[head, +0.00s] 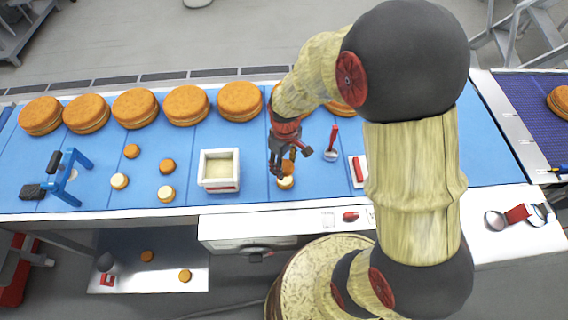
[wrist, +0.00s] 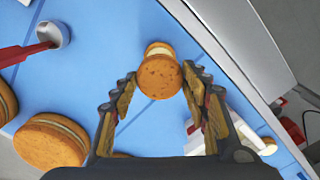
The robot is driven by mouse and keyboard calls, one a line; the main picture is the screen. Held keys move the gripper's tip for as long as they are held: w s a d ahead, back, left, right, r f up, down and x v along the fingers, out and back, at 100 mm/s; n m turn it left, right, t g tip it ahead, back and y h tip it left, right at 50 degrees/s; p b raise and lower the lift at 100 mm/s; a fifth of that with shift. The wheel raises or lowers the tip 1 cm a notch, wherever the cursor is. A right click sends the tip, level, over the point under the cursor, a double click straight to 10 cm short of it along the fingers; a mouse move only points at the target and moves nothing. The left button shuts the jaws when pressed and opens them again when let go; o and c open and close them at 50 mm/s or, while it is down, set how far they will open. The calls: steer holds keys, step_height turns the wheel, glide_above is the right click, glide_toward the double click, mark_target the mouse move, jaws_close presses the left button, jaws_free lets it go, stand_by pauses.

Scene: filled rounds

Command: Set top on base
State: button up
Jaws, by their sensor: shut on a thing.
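My gripper (head: 284,162) is low over the blue belt, just right of the white tub. It is shut on a small brown biscuit top (wrist: 159,78), which sits between the fingertips in the wrist view. A cream-covered base (head: 285,183) is on the belt directly below the gripper. In the wrist view the base (wrist: 158,48) shows partly behind the top, its cream side visible. The top hides much of the base, and I cannot tell whether the two touch.
A white tub (head: 220,188) stands left of my gripper. A red-handled scoop (head: 331,152) is to the right. Loose plain rounds (head: 167,166) and cream-covered rounds (head: 166,194) lie further left, near a blue stand (head: 66,178). Large filled rounds (head: 187,105) line the back.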

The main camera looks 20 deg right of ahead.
steer(key=b, duration=0.4)
glide_above(285, 179)
steer(key=shift+w+f, duration=0.1)
steer(key=shift+f, duration=2.5)
steer(key=shift+f, duration=0.8)
steer(key=o, duration=0.8)
steer(key=shift+o, duration=0.8)
steer(key=o, duration=0.4)
steer(key=shift+c, duration=0.2)
steer(key=shift+r, duration=0.15)
steer(key=shift+r+p, duration=2.55)
steer(key=shift+r, duration=0.85)
